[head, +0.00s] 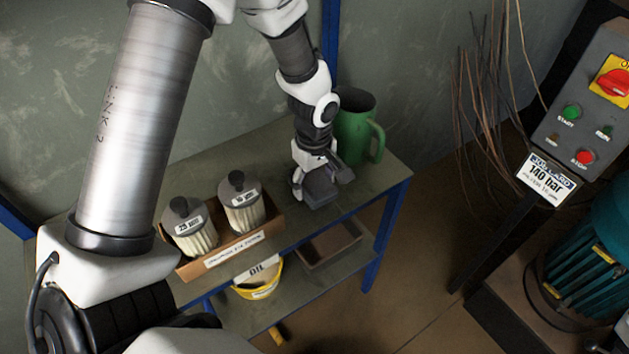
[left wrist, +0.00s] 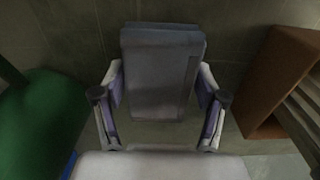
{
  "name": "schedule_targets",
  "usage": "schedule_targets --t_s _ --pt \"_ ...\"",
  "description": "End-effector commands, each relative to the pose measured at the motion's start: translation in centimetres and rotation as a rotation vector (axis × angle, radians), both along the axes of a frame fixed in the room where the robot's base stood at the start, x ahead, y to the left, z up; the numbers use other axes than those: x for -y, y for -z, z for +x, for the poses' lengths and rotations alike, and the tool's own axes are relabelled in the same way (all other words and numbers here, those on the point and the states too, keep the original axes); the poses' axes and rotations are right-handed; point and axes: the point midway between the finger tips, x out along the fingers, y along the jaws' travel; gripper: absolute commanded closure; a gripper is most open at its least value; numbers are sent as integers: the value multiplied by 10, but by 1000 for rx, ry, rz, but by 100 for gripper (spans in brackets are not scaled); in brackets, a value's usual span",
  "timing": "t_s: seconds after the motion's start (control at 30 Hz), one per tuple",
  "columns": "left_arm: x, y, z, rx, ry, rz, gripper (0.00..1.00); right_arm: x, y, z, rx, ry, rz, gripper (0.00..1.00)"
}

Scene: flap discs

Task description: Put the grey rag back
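The grey rag (head: 322,190) is a folded, block-like grey cloth at the right part of the bench top in the head view. In the left wrist view the rag (left wrist: 160,75) fills the space between the fingers. My left gripper (head: 318,183) points down over the bench with a finger on each side of the rag. In the left wrist view my left gripper (left wrist: 160,90) has its pads against the rag's two side edges. I cannot tell whether the rag's underside touches the bench. My right gripper is not in view.
A green jug (head: 352,135) stands close behind the gripper. A cardboard box (head: 235,257) with two filter cartridges is to the left on the bench (head: 385,178). The lower shelf holds a yellow oil tub (head: 262,288) and an empty tray (head: 330,245). A control panel (head: 590,95) stands right.

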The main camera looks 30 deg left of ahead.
Motion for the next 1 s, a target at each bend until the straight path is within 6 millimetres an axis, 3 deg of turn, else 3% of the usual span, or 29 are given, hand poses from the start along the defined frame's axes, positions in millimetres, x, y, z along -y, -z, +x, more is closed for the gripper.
schedule_targets --t_s 0.03,0.07,0.37,0.5,0.57,0.9,1.0 --pt "0 0 0 0 0 0 14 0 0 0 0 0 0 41" --pt "0 0 0 0 0 0 3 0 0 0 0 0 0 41" --pt "0 0 0 0 0 0 3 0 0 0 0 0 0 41" --pt "0 -9 1 2 0 0 3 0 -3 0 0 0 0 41" --pt "0 -18 1 4 0 1 3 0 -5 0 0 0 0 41" --pt "0 -103 1 6 1 1 3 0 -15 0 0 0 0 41" --pt "0 -117 1 4 -1 1 3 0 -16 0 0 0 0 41"
